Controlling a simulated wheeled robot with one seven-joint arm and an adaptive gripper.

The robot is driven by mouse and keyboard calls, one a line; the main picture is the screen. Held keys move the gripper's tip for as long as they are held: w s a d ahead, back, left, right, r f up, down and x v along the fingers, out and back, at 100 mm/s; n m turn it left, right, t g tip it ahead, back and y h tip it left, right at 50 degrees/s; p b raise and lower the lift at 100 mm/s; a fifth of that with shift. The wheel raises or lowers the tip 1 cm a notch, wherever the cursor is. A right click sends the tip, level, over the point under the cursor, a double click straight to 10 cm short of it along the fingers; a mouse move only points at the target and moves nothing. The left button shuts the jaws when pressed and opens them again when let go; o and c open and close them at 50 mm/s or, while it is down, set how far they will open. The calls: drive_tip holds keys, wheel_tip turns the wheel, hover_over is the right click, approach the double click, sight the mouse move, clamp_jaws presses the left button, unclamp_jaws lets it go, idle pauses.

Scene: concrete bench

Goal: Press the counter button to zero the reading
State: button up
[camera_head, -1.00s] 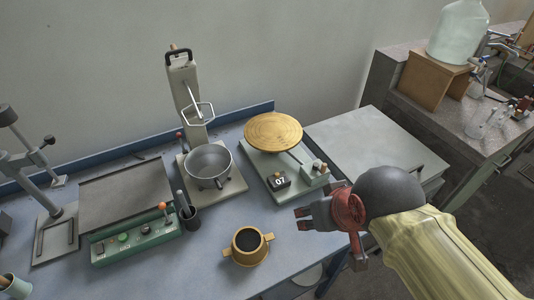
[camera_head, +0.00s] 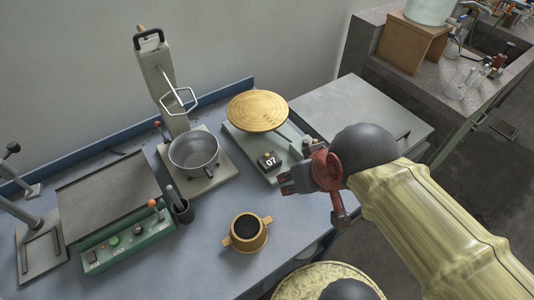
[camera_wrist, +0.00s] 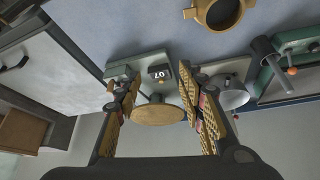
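The counter (camera_head: 268,162) is a small black box reading 07, on the front of a pale green-grey base (camera_head: 240,145) that carries a round brass disc (camera_head: 257,110). In the wrist view the counter (camera_wrist: 159,72) appears upside down, between my finger lines, with the disc (camera_wrist: 157,114) below it. A small orange-yellow spot shows beside its digits; I cannot tell whether it is the button. My gripper (camera_head: 281,183) is just front-right of the counter in the head view, apparently apart from it. In the wrist view my gripper (camera_wrist: 160,88) has its fingers wide apart and empty.
A brass two-handled cup (camera_head: 246,232) stands in front on the blue bench. A metal pan (camera_head: 194,152) on a stand is left of the disc. A green control box (camera_head: 128,240) and a dark cup (camera_head: 183,210) are further left. A grey flat top (camera_head: 365,110) lies behind-right.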

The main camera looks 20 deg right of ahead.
drive_tip(key=shift+c, duration=1.2)
clamp_jaws()
idle(0.4)
